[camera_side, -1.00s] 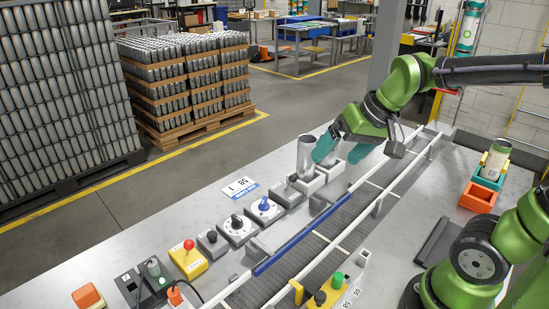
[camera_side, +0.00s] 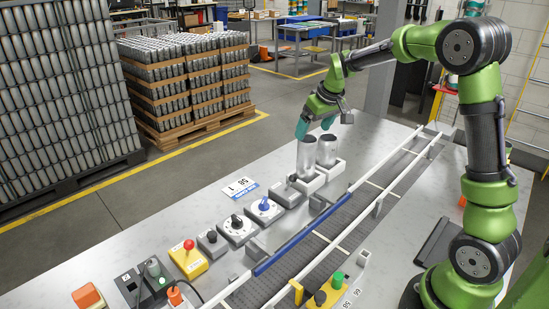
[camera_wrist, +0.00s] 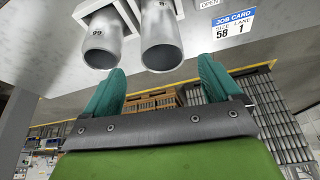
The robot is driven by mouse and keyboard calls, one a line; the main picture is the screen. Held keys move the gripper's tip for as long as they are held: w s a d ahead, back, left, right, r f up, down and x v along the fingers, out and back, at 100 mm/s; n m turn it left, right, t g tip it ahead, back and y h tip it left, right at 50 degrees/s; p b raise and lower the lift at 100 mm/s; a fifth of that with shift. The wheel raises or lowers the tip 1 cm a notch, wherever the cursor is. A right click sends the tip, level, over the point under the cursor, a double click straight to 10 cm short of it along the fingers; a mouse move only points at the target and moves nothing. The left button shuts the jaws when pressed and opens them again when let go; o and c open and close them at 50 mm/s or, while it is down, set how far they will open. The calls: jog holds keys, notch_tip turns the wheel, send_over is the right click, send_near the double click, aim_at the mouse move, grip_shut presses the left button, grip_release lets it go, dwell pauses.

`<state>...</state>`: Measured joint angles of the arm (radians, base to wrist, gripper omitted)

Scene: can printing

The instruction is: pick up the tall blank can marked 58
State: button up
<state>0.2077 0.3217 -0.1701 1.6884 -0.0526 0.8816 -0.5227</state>
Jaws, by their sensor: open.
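Two tall silver cans stand upright in pale holders beside the conveyor. In the side view, one can (camera_side: 306,160) is nearer and left, the other (camera_side: 327,152) just behind it to the right. In the wrist view, the left can (camera_wrist: 103,40) carries a small mark like 99; the mark on the right can (camera_wrist: 160,30), nearer the job card, is too small to read fully. My gripper (camera_side: 315,127) is open and empty, just above and behind the cans, its teal fingers pointing down. In the wrist view, the fingers (camera_wrist: 162,66) straddle the right can's line, apart from it.
The job card (camera_side: 240,187) reads 58 and 1; it also shows in the wrist view (camera_wrist: 234,24). Control knobs (camera_side: 237,226) line the table left of the conveyor (camera_side: 310,245). An orange holder (camera_side: 462,201) is mostly hidden behind my arm.

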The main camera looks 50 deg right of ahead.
aim_at(309, 138)
jog(key=x, duration=0.4)
jog(key=shift+f, duration=0.1)
jog(key=x, duration=0.5)
jog(key=shift+s+a+f, duration=0.15)
jog(key=shift+s+a, duration=0.05)
jog(key=c, duration=1)
jog(key=shift+c, duration=0.2)
